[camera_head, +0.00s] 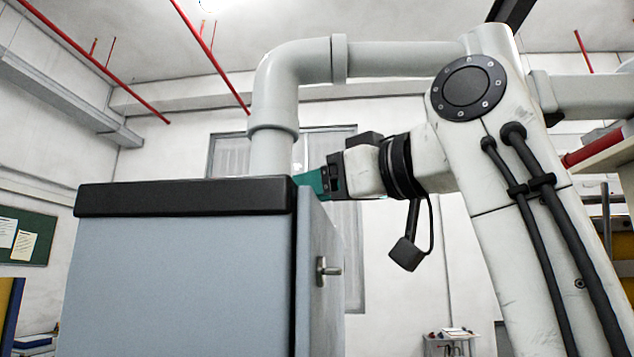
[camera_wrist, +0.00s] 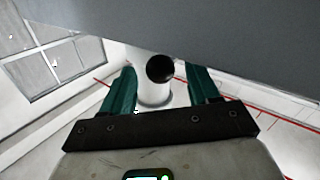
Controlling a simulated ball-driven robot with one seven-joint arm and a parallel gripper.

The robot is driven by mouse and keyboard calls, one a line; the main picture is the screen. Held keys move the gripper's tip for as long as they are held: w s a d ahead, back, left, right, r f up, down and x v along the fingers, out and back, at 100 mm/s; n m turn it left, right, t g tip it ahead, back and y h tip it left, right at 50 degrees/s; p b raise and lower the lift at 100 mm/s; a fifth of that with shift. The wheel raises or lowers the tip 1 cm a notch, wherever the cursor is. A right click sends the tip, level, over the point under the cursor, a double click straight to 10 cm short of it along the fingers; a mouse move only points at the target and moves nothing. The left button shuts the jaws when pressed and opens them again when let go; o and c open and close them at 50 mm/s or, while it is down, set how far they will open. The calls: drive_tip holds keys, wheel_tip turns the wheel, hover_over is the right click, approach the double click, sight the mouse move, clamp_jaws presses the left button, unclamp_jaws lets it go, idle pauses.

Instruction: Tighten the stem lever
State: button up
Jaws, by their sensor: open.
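My gripper (camera_head: 312,182) has teal fingers and reaches in from the right, just above the top right corner of the cabinet, with its tips partly hidden behind it. In the wrist view my gripper (camera_wrist: 161,72) is open, one finger on each side of a round black knob (camera_wrist: 160,68). The knob lies in line with the gap, in front of a pale rounded pipe-like part (camera_wrist: 155,95). It may be the end of the stem lever; its shaft is not visible. I cannot tell whether the fingers touch it. The knob is hidden in the head view.
A blue-grey cabinet (camera_head: 180,275) with a black top rim fills the left foreground; its side door (camera_head: 312,300) has a small metal handle (camera_head: 328,270). A thick grey pipe (camera_head: 272,120) rises behind it and bends right. A grey surface (camera_wrist: 210,35) crosses the top of the wrist view.

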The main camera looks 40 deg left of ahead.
clamp_jaws()
idle(0.5)
